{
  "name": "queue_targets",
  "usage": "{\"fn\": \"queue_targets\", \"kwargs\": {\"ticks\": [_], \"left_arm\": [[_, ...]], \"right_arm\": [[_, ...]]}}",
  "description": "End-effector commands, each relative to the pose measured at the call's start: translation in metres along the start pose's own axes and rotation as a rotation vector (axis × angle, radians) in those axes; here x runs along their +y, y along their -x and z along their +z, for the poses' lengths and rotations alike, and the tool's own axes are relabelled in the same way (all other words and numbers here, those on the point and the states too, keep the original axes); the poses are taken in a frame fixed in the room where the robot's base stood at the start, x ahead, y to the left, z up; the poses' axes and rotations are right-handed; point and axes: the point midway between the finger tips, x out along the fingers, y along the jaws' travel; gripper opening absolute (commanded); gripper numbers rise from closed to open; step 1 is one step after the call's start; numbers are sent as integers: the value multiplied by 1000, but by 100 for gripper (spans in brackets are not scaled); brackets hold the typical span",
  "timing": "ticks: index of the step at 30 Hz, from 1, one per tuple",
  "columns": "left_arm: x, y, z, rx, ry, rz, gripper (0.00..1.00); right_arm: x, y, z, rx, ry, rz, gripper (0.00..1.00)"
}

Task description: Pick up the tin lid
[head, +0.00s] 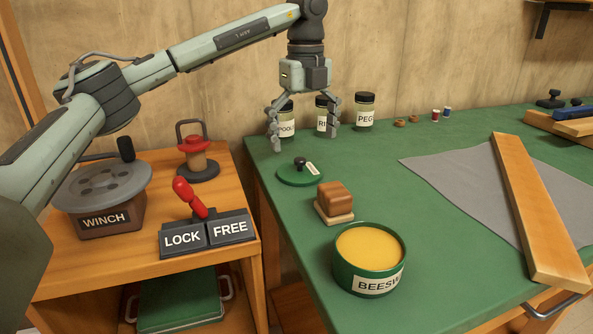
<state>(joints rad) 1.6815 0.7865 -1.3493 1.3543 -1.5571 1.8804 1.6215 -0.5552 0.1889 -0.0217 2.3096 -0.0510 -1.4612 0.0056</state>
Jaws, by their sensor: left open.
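The tin lid (291,178) is a flat green disc with a small black knob and a white label, lying on the green bench top. The open beeswax tin (370,281) stands nearer, green, filled with yellow wax and labelled "BEESW…". My left gripper (305,145) is open and empty, pointing down above and slightly behind the lid, with its fingers spread and apart from it. It partly covers the jars behind. My right gripper is not in view.
A brown block (335,200) on a pale base sits between lid and tin. Labelled jars (365,112) stand behind. A wooden plank (535,210) lies on grey cloth (445,175) at right. A winch (103,195) and red lever (190,197) are at left.

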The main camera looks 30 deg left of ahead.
Motion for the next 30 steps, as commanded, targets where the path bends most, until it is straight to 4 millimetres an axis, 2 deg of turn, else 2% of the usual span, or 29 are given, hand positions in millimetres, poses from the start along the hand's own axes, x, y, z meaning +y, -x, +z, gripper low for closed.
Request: {"fn": "queue_targets", "kwargs": {"ticks": [10,20,30], "left_arm": [[4,-47,6,0,-1,1,100],[4,-54,6,0,-2,-1,100],[4,-54,6,0,-2,0,58]], "right_arm": [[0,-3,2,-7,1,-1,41],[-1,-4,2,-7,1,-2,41],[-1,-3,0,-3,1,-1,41]]}}
